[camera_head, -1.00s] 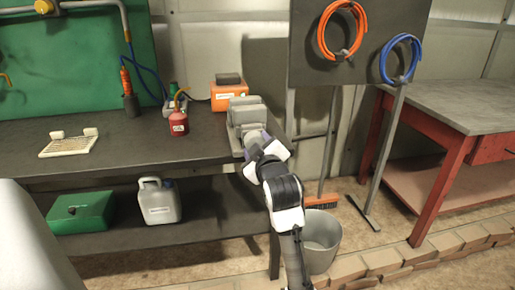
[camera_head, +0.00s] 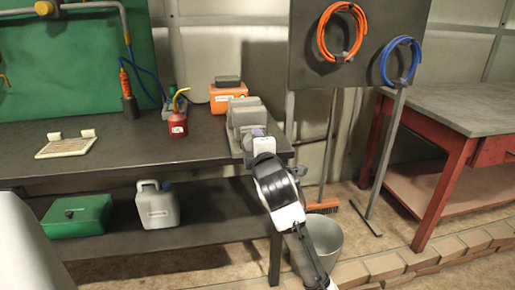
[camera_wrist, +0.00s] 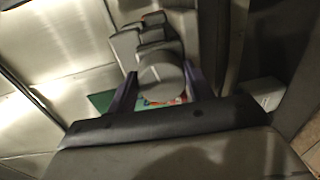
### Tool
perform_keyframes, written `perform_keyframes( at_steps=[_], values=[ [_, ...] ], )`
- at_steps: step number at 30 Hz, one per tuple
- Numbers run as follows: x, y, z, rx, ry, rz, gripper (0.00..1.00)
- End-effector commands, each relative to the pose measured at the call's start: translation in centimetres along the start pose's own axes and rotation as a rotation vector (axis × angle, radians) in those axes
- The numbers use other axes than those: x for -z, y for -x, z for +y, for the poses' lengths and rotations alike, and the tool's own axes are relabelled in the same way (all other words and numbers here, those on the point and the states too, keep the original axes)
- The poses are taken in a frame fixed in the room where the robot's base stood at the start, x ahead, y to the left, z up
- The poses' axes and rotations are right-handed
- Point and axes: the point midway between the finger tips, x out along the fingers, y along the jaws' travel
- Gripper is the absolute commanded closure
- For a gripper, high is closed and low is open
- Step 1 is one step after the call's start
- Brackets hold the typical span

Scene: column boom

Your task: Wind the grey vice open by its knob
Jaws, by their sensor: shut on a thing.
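The grey vice (camera_head: 243,112) stands on the right end of the dark workbench (camera_head: 160,150). In the wrist view its stepped grey body (camera_wrist: 150,40) rises behind its round grey knob (camera_wrist: 160,84). My gripper (camera_head: 259,134) is at the near end of the vice, over the bench's front edge. In the wrist view the two purple fingers of my gripper (camera_wrist: 158,88) lie on either side of the knob and are shut on it. My gripper hides the knob in the head view. The gap between the vice jaws cannot be made out clearly.
An orange box (camera_head: 228,96) stands behind the vice, and a red oil can (camera_head: 177,124) stands to its left. A grey bucket (camera_head: 325,240) is on the floor below, right of the bench. A dark board (camera_head: 300,60) with hoses stands at the back right.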

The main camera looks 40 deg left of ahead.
Motion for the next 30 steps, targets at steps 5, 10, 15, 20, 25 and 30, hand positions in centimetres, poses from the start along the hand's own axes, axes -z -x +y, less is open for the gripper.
perform_keyframes(
  at_steps=[5, 10, 15, 20, 25, 30],
  values=[
    [0.04, -0.02, -0.10, 0.002, 0.062, -0.003, 0.71],
    [0.07, -0.02, -0.06, 0.001, 0.091, -0.004, 0.72],
    [0.09, -0.02, -0.04, 0.001, 0.097, -0.004, 0.71],
    [0.09, -0.02, -0.03, 0.001, 0.097, -0.004, 0.71],
    [0.08, -0.02, -0.02, 0.001, 0.096, -0.005, 0.40],
    [0.06, -0.02, 0.00, 0.000, 0.096, -0.005, 0.27]
  ],
)
